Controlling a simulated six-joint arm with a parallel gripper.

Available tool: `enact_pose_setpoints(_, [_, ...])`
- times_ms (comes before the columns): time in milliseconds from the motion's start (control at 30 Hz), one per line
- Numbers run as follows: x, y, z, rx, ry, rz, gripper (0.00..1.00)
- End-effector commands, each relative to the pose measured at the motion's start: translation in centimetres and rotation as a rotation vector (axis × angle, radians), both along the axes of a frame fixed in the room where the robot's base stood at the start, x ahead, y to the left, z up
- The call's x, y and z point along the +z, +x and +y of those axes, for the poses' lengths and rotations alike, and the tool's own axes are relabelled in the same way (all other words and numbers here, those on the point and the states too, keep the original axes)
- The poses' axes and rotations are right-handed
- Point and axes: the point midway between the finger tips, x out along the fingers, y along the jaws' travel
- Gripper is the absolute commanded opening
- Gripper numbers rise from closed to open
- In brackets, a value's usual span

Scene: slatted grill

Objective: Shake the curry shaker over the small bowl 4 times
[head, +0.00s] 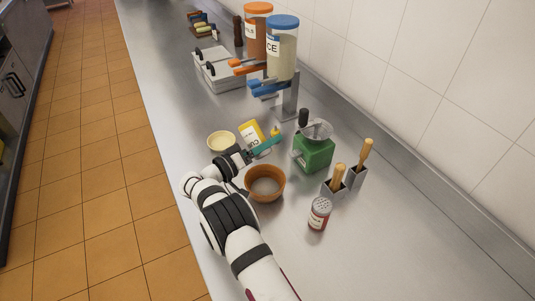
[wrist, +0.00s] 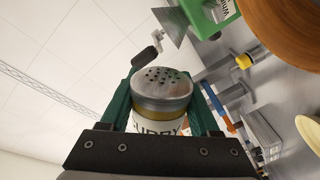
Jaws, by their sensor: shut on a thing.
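The curry shaker (head: 250,132), yellow with a white label, is held in my gripper (head: 266,145). In the wrist view its perforated metal lid (wrist: 162,86) shows between the green fingers (wrist: 160,110). The shaker is tilted well over in the head view, with its label facing the camera; its lid is hard to make out there. A small cream bowl (head: 221,141) stands left of the gripper. A brown bowl (head: 265,183) with greyish contents stands nearer, just right of my wrist. The shaker appears beyond both bowls, not over either.
A green grinder (head: 314,154) stands to the right of the gripper. Metal holders with wooden-handled tools (head: 337,183) and a red-labelled shaker (head: 319,214) stand nearer right. Dispensers with blue (head: 282,62) and orange (head: 257,38) lids stand behind. The near right counter is clear.

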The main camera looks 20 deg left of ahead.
Motion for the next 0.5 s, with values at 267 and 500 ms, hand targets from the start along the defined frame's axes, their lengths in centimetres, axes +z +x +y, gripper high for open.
enact_pose_setpoints(267, [1.3, 0.0, 0.0, 0.0, 0.0, 0.0, 0.03])
enact_pose_setpoints(500, [-3.7, 0.0, 0.0, 0.001, -0.004, 0.003, 0.03])
